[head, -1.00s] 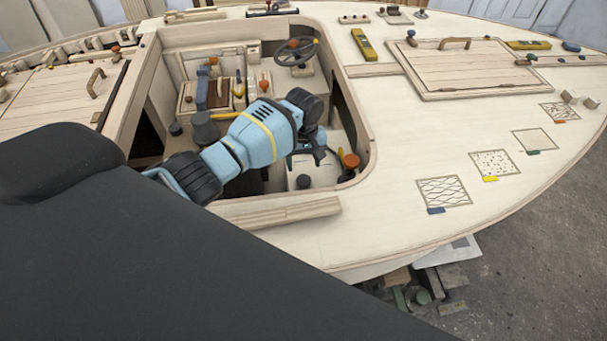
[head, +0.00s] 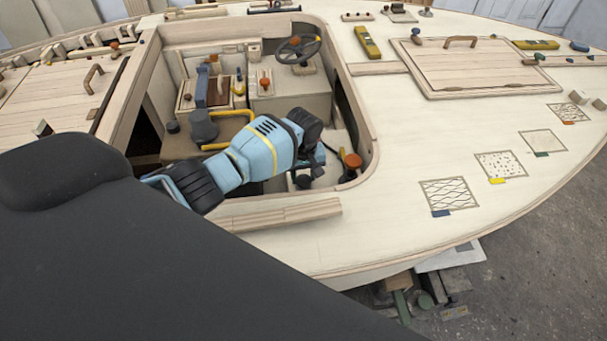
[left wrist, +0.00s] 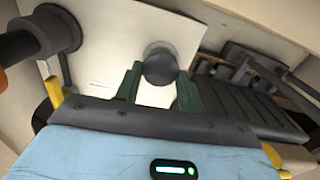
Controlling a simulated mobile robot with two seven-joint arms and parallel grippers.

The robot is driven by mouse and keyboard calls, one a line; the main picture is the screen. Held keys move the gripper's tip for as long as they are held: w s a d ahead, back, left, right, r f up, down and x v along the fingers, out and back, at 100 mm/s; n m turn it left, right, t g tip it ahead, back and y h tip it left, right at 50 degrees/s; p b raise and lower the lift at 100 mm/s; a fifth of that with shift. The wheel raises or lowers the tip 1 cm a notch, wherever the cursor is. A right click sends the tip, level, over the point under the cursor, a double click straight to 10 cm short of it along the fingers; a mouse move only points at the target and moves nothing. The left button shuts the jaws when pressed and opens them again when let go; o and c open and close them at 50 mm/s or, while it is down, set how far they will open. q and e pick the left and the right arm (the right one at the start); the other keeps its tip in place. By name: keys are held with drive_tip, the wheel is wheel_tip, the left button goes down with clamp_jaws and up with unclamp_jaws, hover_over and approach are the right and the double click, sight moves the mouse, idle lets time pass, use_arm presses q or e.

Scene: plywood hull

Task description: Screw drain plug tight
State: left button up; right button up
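I take the dark round knob (left wrist: 161,66) on a pale panel to be the drain plug. In the left wrist view it sits between the two green fingers of my left gripper (left wrist: 158,84). The fingers stand apart, with a narrow gap at the left; whether the right finger touches the knob I cannot tell. In the head view my blue left arm reaches into the cockpit opening, its gripper (head: 316,164) low near the right wall. A dark round shape (head: 303,181) shows just below it, probably the same knob. My right gripper is not in view.
An orange-topped dark lever (head: 353,162) stands close right of the gripper. A dark handle (left wrist: 25,45) projects at left in the wrist view. A steering wheel (head: 297,49) and a box with an orange knob (head: 265,83) are farther back. The cockpit's wooden rim (head: 372,135) surrounds the arm.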

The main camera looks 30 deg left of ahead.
use_arm(q)
drive_tip(key=c, duration=0.4)
drive_tip(key=shift+d+r+m+p, duration=0.1)
drive_tip(key=shift+m+p, duration=0.2)
drive_tip(key=shift+m, duration=1.4)
drive_tip(key=o, duration=1)
